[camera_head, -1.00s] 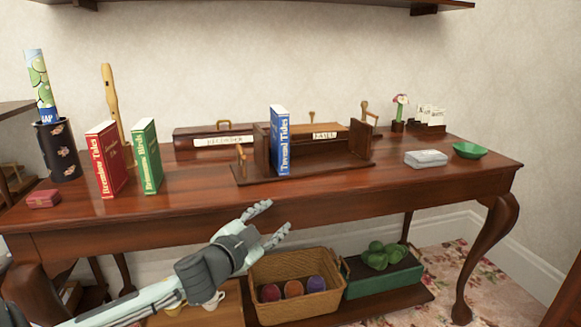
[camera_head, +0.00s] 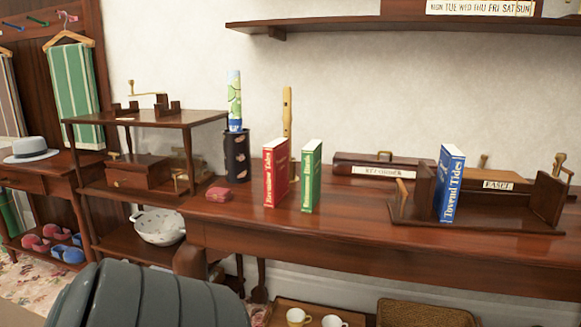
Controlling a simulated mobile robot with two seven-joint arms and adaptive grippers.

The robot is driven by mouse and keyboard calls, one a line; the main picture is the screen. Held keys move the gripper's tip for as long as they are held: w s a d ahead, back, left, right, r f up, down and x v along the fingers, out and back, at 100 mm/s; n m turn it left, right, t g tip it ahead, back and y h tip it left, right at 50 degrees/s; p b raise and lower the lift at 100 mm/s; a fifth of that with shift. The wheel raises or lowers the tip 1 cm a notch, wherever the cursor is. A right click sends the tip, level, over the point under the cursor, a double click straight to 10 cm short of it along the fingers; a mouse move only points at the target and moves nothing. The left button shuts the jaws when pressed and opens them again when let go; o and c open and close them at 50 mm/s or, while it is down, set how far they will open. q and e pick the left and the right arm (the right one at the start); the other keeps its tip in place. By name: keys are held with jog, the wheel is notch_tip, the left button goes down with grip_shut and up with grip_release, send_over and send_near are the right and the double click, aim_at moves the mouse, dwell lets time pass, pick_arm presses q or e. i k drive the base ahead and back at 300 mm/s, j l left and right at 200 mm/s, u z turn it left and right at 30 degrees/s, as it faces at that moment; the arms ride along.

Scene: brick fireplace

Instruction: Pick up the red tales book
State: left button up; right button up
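The red tales book (camera_head: 276,172) stands upright on the long wooden table (camera_head: 350,226), its spine facing me. A green book (camera_head: 311,176) stands upright just to its right, with a narrow gap between them. A blue book (camera_head: 450,184) stands farther right, in a wooden book rack (camera_head: 514,217). A dark grey part of my own arm fills the lower left of the view. Neither of my grippers is in view, and nothing touches the red book.
The table front before the books is clear. A shelf (camera_head: 330,24) hangs above.

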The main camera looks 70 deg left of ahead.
aim_at(275, 154)
jog(key=i+j+u, duration=0.15)
jog(key=i+j, duration=0.25)
jog(key=i+j+u, duration=0.1)
jog(key=i+j, duration=0.2)
jog(key=i, duration=0.2)
jog(key=u, duration=1.75)
